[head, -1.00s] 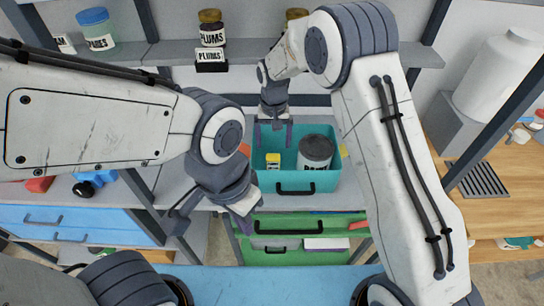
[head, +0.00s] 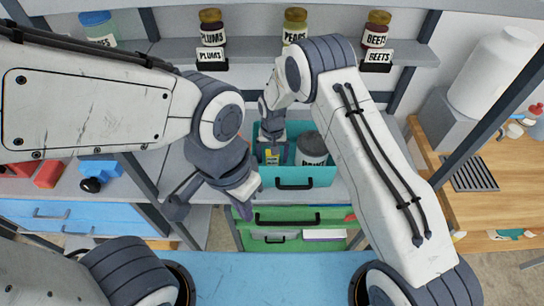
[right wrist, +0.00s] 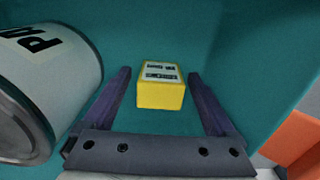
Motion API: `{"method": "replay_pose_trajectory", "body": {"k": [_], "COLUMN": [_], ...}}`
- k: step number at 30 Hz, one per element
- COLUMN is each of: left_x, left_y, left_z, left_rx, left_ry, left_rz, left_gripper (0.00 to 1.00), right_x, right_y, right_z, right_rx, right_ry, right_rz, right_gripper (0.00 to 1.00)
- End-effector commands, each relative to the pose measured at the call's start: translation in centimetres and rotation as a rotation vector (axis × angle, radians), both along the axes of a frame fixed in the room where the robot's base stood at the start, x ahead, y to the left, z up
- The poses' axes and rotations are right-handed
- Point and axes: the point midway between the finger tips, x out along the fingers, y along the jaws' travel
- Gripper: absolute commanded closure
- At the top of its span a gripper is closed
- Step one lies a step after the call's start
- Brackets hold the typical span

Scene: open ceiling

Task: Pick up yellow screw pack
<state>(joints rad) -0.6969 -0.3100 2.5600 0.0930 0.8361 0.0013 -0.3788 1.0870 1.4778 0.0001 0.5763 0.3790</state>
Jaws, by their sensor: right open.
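The yellow screw pack (right wrist: 160,95) stands in the teal bin (head: 322,178), with a white label on its top. In the right wrist view it lies between the spread fingers of my right gripper (right wrist: 158,76), with gaps on both sides. In the head view my right gripper (head: 273,150) reaches down into the bin and partly hides the pack (head: 273,157). My left gripper (head: 210,206) is open and empty, left of and in front of the bin.
A grey can with a white label (head: 312,146) stands in the bin to the right of the pack. Jars stand on the shelf (head: 245,48) behind. Green drawers (head: 300,220) are below the bin. An orange thing (right wrist: 296,137) lies outside the bin's wall.

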Motion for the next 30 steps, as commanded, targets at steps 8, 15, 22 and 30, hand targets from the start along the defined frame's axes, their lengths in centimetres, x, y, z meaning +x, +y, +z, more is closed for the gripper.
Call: {"method": "replay_pose_trajectory", "body": {"k": [8,15,22,30], "left_x": [0.0,0.0,0.0,0.0], "left_y": [0.0,0.0,0.0,0.0], "left_z": [0.0,-0.1,-1.2,-3.0], "left_rx": [0.000,0.000,0.000,0.000], "left_ry": [0.000,0.000,0.000,0.000], "left_rz": [0.000,0.000,0.002,0.001], "left_gripper": [1.00,1.00,1.00,1.00], "right_x": [0.0,0.0,0.1,0.1], "right_y": [0.0,0.0,0.1,0.0], "right_z": [0.0,0.1,2.3,7.7], "right_rx": [0.000,0.000,0.002,0.002], "right_ry": [0.000,-0.001,-0.005,-0.005], "right_rz": [0.001,0.001,0.000,0.000], "right_gripper": [0.93,1.00,1.00,1.00]}}
